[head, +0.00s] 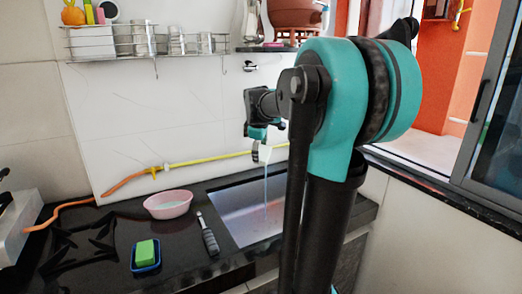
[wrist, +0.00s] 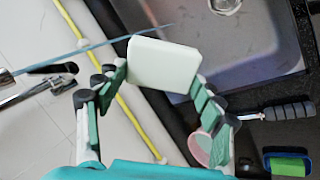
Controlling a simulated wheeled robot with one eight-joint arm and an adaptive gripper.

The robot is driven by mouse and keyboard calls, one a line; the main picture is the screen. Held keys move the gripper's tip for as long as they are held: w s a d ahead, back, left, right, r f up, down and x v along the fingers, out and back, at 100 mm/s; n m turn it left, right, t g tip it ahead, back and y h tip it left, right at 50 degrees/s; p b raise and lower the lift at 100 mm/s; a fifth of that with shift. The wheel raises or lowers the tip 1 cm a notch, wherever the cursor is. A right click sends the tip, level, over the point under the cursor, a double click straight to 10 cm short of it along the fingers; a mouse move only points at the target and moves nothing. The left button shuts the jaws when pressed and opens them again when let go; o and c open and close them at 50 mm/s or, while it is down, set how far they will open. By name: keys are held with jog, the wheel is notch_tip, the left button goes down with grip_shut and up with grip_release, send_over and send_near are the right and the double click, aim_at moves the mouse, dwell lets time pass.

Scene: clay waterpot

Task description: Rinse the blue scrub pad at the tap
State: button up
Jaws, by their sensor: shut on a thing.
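My gripper (wrist: 150,85) is shut on a pale, whitish-mint block (wrist: 165,65), held by its sides between the two fingers. In the head view, my gripper (head: 262,148) is above the sink (head: 240,205). A thin blue water stream (head: 266,190) falls below it into the sink. In the wrist view, the stream (wrist: 90,48) runs from the metal tap (wrist: 6,80) past the block's far edge; I cannot tell whether it touches. No plainly blue pad shows. A green sponge (head: 146,250) lies in a blue dish (head: 147,269) on the counter.
A pink bowl (head: 168,212) and a grey-handled brush (head: 209,236) are left of the sink. A yellow hose (head: 205,159) runs along the wall behind. A wire rack (head: 150,52) hangs above. The black counter (head: 105,210) holds a burner grate at left.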

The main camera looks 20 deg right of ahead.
aim_at(261, 149)
jog(key=shift+s+d+r, duration=0.1)
jog(key=shift+r, duration=0.1)
jog(key=w+d+f, duration=0.1)
jog(key=w+d, duration=0.1)
jog(key=w, duration=0.4)
jog(key=w+d+f, duration=0.1)
jog(key=w+d, duration=0.1)
jog(key=w, duration=0.5)
jog(key=shift+d+f, duration=0.2)
jog(key=shift+f, duration=0.2)
dwell(0.6)
jog(key=shift+s+a, duration=0.45)
jog(key=shift+s, duration=0.8)
jog(key=shift+s+a, duration=0.4)
jog(key=shift+s, duration=0.9)
jog(key=shift+s+a, duration=0.45)
jog(key=shift+s, duration=0.8)
jog(key=shift+s+a+r, duration=0.3)
jog(key=shift+s+r, duration=0.35)
jog(key=shift+s, duration=0.15)
jog(key=shift+s+a+r, duration=0.25)
jog(key=shift+s+r, duration=0.45)
jog(key=shift+s, duration=0.05)
jog(key=shift+s+a+r, duration=0.3)
jog(key=shift+s+r, duration=0.35)
jog(key=shift+s, duration=0.15)
